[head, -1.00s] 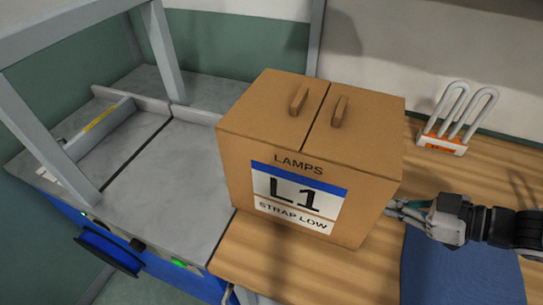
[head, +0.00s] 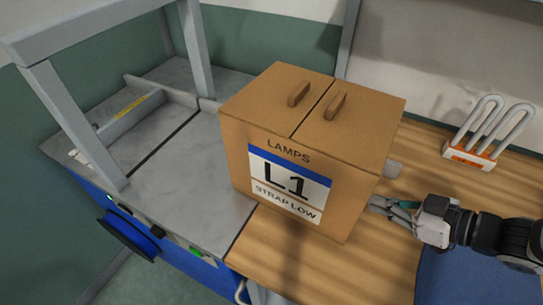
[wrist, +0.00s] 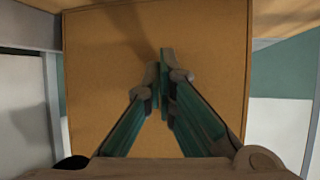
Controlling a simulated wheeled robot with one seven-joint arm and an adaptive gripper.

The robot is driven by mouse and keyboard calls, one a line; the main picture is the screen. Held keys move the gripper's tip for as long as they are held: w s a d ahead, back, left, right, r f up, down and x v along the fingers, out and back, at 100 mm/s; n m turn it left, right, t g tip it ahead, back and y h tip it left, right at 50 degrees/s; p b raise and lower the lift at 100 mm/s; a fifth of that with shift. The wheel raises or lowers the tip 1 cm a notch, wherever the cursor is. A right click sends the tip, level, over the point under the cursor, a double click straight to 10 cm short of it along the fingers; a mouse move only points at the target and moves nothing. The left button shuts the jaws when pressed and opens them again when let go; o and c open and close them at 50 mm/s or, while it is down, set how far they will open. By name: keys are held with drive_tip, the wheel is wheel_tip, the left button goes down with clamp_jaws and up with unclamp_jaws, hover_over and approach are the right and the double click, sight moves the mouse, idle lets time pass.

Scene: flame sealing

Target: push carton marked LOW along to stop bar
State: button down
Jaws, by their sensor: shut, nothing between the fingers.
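The brown carton (head: 300,150) stands upright in the head view, marked LAMPS, L1 and STRAP LOW. It straddles the seam between the wooden bench (head: 290,255) and the grey metal bed (head: 195,175) at left. A low grey bar with a yellow label (head: 128,112), apparently the stop bar, lies across the bed, well left of the carton. My gripper (head: 372,204) is shut and empty at the carton's right side. In the wrist view its fingertips (wrist: 165,65) point at the plain carton face (wrist: 210,60), which fills most of the picture. Contact is hard to confirm.
A grey frame (head: 185,60) stands over the bed. A low rail (head: 165,90) runs along its back. A white looped rack with an orange label (head: 470,155) stands at the bench's right rear. A blue mat (head: 470,280) lies under my arm. The bed between carton and bar is clear.

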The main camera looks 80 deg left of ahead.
drive_tip(key=shift+s+a, duration=3)
drive_tip(key=shift+s, duration=0.25)
drive_tip(key=shift+s+a, duration=2.95)
drive_tip(key=shift+s, duration=0.3)
drive_tip(key=shift+w+d+b, duration=0.5)
drive_tip(key=shift+w+d, duration=1.5)
drive_tip(key=shift+w, duration=0.3)
